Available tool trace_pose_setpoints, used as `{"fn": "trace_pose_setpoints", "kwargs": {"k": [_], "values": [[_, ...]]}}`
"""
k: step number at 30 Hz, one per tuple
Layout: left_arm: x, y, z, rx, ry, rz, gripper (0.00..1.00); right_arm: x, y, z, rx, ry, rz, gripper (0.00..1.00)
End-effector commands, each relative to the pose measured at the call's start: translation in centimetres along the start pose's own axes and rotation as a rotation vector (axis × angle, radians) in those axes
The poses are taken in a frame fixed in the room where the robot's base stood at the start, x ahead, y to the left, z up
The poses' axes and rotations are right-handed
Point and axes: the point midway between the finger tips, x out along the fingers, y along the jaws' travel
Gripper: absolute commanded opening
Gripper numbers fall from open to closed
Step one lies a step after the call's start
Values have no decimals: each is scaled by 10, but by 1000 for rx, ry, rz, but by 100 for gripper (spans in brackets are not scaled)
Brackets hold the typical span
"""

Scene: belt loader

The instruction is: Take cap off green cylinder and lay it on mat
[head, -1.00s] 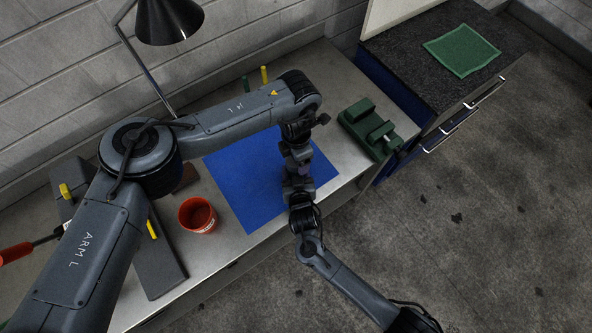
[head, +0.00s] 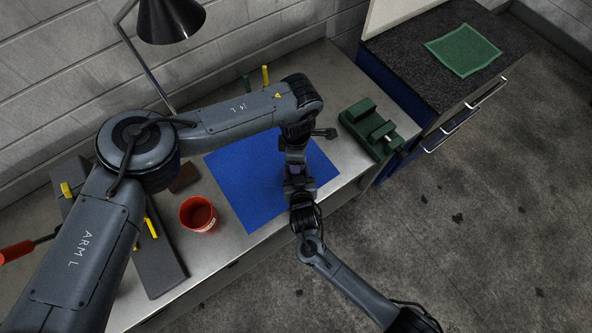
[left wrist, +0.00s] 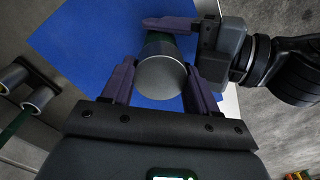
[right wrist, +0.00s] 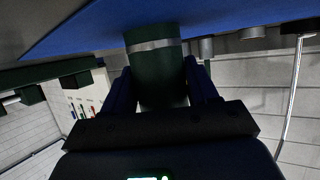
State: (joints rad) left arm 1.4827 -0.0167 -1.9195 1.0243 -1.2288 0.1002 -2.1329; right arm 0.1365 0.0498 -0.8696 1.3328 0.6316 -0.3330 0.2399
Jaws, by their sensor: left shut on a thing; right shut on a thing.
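The silver-grey cap end (left wrist: 161,77) faces the camera in the left wrist view, between the fingers of my left gripper (left wrist: 159,70), which is shut on it. The green cylinder (right wrist: 162,80) lies between the fingers of my right gripper (right wrist: 163,68), which is shut on it. A silver band (right wrist: 154,45) rings it there. Both grippers are close together above the blue mat (head: 237,175). In the head view my arms hide the cylinder and cap. I cannot tell whether cap and cylinder are apart.
A red cup (head: 198,214) stands left of the mat. A green vise-like block (head: 368,127) sits to the right. A lamp (head: 170,20) and a yellow post (head: 265,76) are behind. The mat's left part is clear.

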Motion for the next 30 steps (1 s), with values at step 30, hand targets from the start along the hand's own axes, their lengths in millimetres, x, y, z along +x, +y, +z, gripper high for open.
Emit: {"fn": "trace_pose_setpoints", "kwargs": {"k": [30], "values": [[1,0,-2,-807,4,-1,16,1,5,0,1,1,11,0]]}}
